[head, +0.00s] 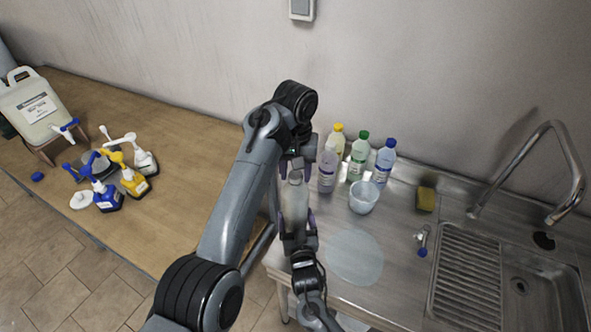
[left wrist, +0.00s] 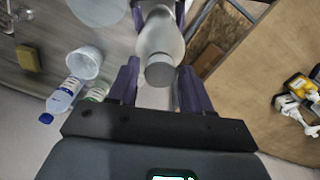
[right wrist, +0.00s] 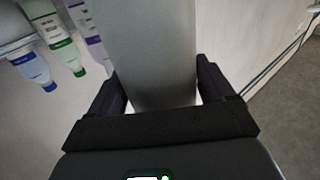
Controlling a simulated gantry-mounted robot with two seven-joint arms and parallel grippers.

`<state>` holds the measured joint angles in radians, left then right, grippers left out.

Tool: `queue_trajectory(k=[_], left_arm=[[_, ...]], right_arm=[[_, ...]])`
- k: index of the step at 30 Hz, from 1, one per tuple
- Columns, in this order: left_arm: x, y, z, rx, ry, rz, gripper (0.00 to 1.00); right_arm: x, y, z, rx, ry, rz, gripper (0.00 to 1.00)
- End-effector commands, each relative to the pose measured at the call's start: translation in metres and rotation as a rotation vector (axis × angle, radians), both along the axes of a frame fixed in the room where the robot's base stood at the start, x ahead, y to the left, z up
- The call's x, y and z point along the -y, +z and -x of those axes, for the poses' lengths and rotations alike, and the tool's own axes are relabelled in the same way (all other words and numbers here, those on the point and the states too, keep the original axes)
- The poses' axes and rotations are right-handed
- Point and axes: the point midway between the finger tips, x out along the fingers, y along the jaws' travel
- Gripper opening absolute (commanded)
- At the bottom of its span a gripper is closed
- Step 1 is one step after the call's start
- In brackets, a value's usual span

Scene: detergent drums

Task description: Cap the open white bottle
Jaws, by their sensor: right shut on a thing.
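A whitish translucent bottle (head: 295,203) stands upright at the left edge of the steel counter in the head view. My right gripper (head: 294,228) is shut on its body; the bottle body (right wrist: 150,45) fills the space between those fingers in the right wrist view. My left gripper (head: 297,163) is above the bottle. In the left wrist view its open fingers (left wrist: 157,85) are on either side of the bottle's grey round top (left wrist: 160,70), with gaps at both sides. I cannot tell whether that top is a cap or the bare mouth.
Bottles with yellow (head: 337,130), green (head: 358,155) and blue (head: 384,160) caps stand behind, by a purplish bottle (head: 327,168) and a cup (head: 364,197). A sponge (head: 427,195) and sink (head: 510,275) are right. Pump bottles (head: 133,182) stand on the wooden table (head: 190,130).

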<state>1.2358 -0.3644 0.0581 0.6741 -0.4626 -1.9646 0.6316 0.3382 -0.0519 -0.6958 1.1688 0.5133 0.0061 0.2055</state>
Motion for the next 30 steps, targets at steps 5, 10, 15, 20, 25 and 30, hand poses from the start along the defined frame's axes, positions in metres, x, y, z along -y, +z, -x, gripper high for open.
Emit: queue_trajectory(k=[5,10,15,20,25,30], left_arm=[[0.000,0.000,0.000,0.000,0.001,0.000,0.60],[0.000,0.001,0.000,0.000,0.002,0.000,0.60],[0.000,0.014,0.000,0.001,0.002,-0.001,0.60],[-0.001,0.034,-0.001,-0.001,0.002,0.000,0.60],[0.000,0.044,0.000,-0.002,0.001,-0.001,0.60],[0.000,0.045,0.000,-0.001,0.002,-0.001,0.60]], right_arm=[[0.000,-0.001,0.000,-0.001,0.000,0.000,0.00],[0.000,-0.001,0.000,-0.001,0.000,0.000,0.00],[0.000,-0.001,0.000,-0.001,0.000,0.000,0.00],[0.000,-0.001,0.000,-0.001,0.000,0.000,0.00],[0.000,-0.001,0.000,-0.001,0.000,0.000,0.00],[0.000,-0.001,0.000,-0.001,0.000,0.000,0.00]])
